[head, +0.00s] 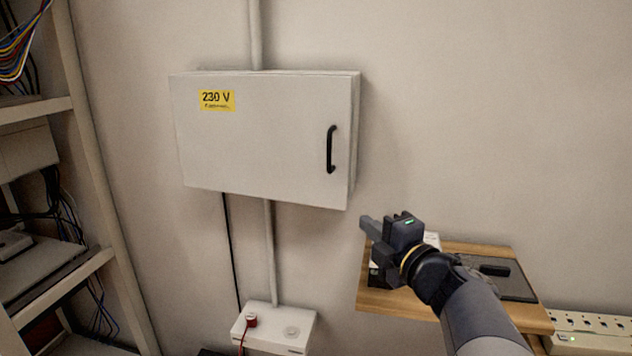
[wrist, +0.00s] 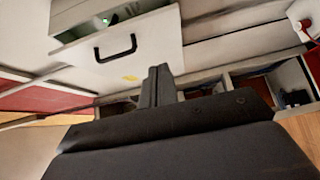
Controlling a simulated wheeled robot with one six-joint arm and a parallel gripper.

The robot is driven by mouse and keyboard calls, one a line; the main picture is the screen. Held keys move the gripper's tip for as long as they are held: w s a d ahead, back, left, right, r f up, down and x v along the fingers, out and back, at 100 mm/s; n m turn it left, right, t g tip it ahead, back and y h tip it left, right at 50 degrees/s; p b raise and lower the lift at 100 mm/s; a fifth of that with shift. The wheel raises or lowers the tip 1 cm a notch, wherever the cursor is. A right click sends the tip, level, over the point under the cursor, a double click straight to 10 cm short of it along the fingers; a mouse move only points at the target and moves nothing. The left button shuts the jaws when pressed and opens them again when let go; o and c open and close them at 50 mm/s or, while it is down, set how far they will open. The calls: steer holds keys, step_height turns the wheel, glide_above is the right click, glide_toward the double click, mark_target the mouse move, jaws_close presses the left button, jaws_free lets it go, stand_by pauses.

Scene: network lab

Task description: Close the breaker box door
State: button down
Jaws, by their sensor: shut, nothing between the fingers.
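The grey-white breaker box hangs on the wall in the head view. Its door (head: 265,135) carries a yellow 230 V label (head: 216,100) and a black handle (head: 331,149) near its right edge. In the wrist view the door (wrist: 150,50) and handle (wrist: 115,47) are seen obliquely. A narrow dark greenish gap (wrist: 85,30) shows past the handle-side edge, so the door looks slightly ajar. My gripper (head: 365,223) is shut and empty, to the lower right of the box and apart from it. Its fingers (wrist: 160,75) also show in the wrist view.
A wooden shelf (head: 378,300) with a dark device (head: 500,278) lies below my gripper. A white socket box (head: 275,330) with a red plug (head: 251,320) sits beneath the breaker box. A rack with cables (head: 85,180) stands at left. The wall right of the box is clear.

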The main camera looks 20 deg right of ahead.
glide_toward(339, 187)
steer(key=w+a, duration=0.3)
steer(key=a, duration=0.1)
steer(key=shift+w+d+f+p, duration=0.2)
steer(key=shift+w+d+p, duration=0.15)
steer(key=shift+w+d, duration=0.9)
steer(key=shift+w, duration=0.25)
steer(key=shift+w+d+r+p, duration=0.15)
steer(key=shift+w+p, duration=0.1)
steer(key=shift+p, duration=0.2)
steer(key=shift+w+d+r+n+y+p, duration=0.15)
steer(key=shift+w+d+n+y+p, duration=0.25)
steer(key=shift+w+y+p, duration=0.15)
steer(key=shift+w+d+r+n+y+p, duration=0.1)
steer(key=shift+w+d+n+y+p, duration=0.2)
steer(key=shift+w+n+y+p, duration=0.25)
steer(key=shift+w+d+f+n+g+y+p, duration=0.15)
steer(key=shift+w+d+n+g+y+p, duration=0.1)
steer(key=shift+w+d+g+y+p, duration=0.3)
steer(key=shift+y+p, duration=0.25)
steer(key=shift+p, duration=0.05)
steer(key=shift+w+d, duration=0.1)
